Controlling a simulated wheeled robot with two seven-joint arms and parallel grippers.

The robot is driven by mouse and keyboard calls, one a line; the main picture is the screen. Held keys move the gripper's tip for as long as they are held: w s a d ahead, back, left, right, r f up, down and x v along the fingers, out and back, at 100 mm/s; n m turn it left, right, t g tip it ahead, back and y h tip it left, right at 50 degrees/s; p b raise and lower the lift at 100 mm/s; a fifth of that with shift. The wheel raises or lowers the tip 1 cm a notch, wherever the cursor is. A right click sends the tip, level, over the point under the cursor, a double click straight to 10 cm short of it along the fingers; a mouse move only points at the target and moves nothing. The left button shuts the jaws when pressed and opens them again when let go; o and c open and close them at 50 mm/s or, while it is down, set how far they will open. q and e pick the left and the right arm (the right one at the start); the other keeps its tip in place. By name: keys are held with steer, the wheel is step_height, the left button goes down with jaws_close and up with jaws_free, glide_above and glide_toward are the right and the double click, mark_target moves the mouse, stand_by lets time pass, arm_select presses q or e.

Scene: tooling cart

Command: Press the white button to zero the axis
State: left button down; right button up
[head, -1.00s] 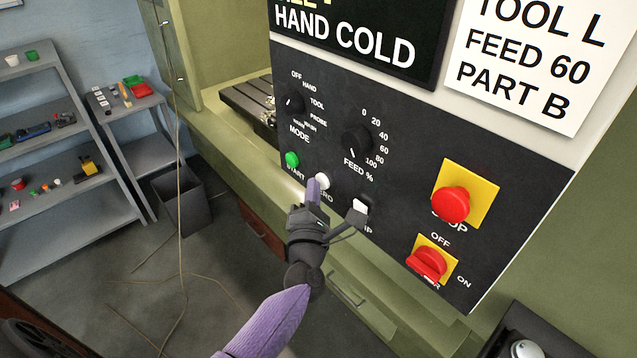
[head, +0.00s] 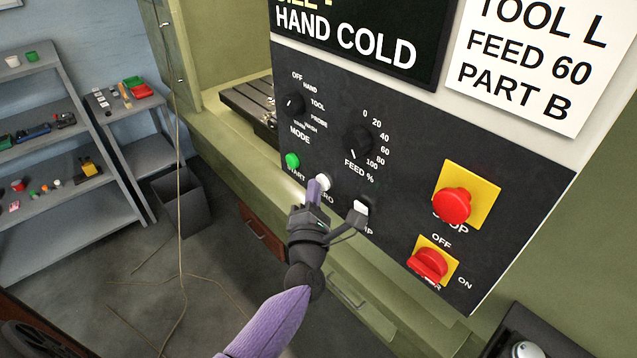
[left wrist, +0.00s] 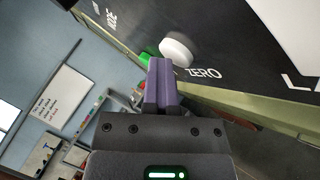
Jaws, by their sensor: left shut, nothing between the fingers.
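The white ZERO button (head: 323,182) sits low on the black control panel (head: 400,230), right of the green START button (head: 292,160). In the left wrist view the white button (left wrist: 176,50) stands just beyond the fingertips, with the ZERO label beside it. My left gripper (head: 313,188) is shut and empty, with its purple fingers right at the button's lower left in the head view. The fingers also show in the left wrist view (left wrist: 159,75). I cannot tell whether they touch the button. My right gripper is not in view.
A white rocker switch (head: 360,207) is close right of my gripper. The red stop button (head: 452,205) and red rotary switch (head: 428,264) are farther right. The mode knob (head: 292,104) and feed knob (head: 356,142) are above. A grey bin (head: 183,203) stands at left.

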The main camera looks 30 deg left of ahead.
arm_select(q)
steer(key=shift+s+a, duration=0.2)
steer(key=shift+s, duration=0.5)
steer(key=s, duration=0.1)
steer(key=s+a+p, duration=0.1)
steer(key=s, duration=0.1)
steer(key=s+a, duration=0.1)
steer(key=shift+s+p, duration=0.3)
steer(key=shift+f, duration=0.15)
